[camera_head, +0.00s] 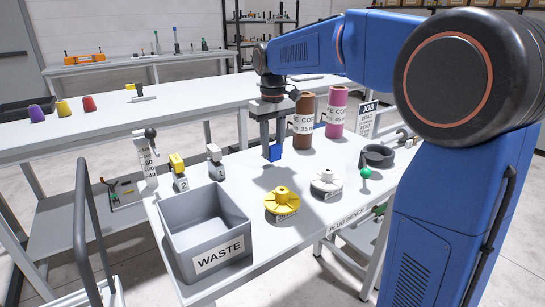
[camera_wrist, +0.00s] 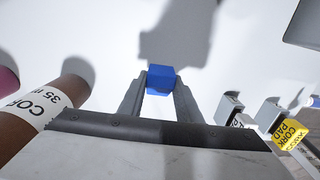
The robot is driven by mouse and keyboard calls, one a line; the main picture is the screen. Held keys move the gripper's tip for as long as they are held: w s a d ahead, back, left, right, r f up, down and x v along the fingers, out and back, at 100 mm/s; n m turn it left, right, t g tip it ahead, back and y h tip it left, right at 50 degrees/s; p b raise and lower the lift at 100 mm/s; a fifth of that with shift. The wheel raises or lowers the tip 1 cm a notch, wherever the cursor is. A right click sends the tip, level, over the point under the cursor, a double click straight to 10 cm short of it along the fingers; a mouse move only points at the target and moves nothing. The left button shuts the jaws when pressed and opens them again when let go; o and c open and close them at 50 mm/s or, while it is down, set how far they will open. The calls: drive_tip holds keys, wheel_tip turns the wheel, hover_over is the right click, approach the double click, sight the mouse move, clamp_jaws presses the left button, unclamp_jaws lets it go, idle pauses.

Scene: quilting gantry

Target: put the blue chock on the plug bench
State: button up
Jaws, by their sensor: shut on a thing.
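The blue chock (camera_head: 275,154) is a small blue block between the fingertips of my gripper (camera_head: 272,146). My gripper is shut on it and points down over the plug bench (camera_head: 240,166). In the wrist view the blue chock (camera_wrist: 161,79) sits between the two grey fingers (camera_wrist: 160,92), with white bench top behind it. A shadow falls on the bench in front of the chock. I cannot tell exactly how high the chock is above the surface. The bench carries a "PLUG BENCH" label on its front edge.
Brown (camera_head: 303,122) and pink (camera_head: 337,113) rolls stand behind right. Bench top below the gripper looks clear.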

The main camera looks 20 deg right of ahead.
sight(273, 156)
drive_tip(key=shift+f, duration=1.65)
drive_tip(key=o, duration=1.1)
drive_tip(key=shift+f, duration=0.15)
wheel_tip(273, 156, up, 12)
drive_tip(key=shift+r, duration=0.15)
